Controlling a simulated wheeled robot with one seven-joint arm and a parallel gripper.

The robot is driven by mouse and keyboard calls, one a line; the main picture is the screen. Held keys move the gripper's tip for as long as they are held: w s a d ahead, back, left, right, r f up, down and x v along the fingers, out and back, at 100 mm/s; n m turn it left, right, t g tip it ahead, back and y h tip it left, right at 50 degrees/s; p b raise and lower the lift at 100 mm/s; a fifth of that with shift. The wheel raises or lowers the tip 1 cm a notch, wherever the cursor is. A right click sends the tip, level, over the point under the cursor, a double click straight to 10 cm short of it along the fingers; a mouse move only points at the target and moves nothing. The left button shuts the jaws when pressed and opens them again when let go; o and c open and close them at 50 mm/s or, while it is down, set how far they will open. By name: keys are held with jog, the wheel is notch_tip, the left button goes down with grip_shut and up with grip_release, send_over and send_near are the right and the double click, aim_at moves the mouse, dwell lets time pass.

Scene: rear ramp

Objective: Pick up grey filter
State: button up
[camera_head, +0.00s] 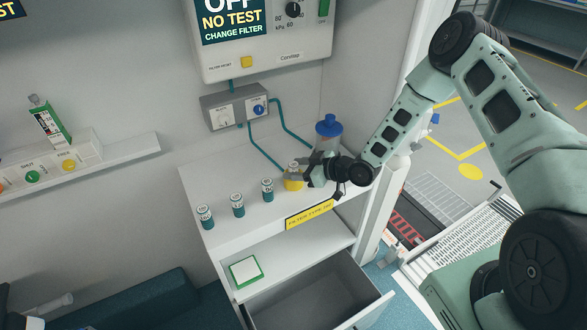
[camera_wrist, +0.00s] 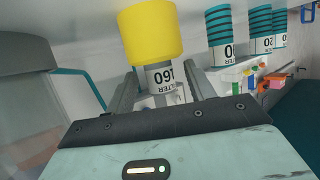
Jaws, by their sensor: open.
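A filter (camera_head: 294,184) with a yellow lower band and a pale grey-white labelled body stands on the white counter, at the right end of a row. In the wrist view the yellow-banded filter (camera_wrist: 150,35) appears upside down, with its label between my fingers. My gripper (camera_head: 304,173) is open at this filter; in the wrist view its fingers (camera_wrist: 165,88) lie on either side of the body. I cannot tell whether they touch it. Three white filters with teal bands (camera_head: 237,205) stand to the left. No plainly grey filter stands out.
A clear jar with a blue lid (camera_head: 329,128) stands just behind my gripper. Teal hoses (camera_head: 262,155) run from a grey wall box (camera_head: 235,108) down to the counter. Below are an open shelf (camera_head: 290,255) and a pulled-out drawer (camera_head: 325,290).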

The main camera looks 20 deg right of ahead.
jog(key=shift+w+a+f, duration=0.3)
jog(key=shift+w+a, duration=0.15)
jog(key=shift+w, duration=0.05)
jog(key=c, duration=1)
jog(key=shift+c, duration=0.2)
jog(key=shift+r, duration=0.1)
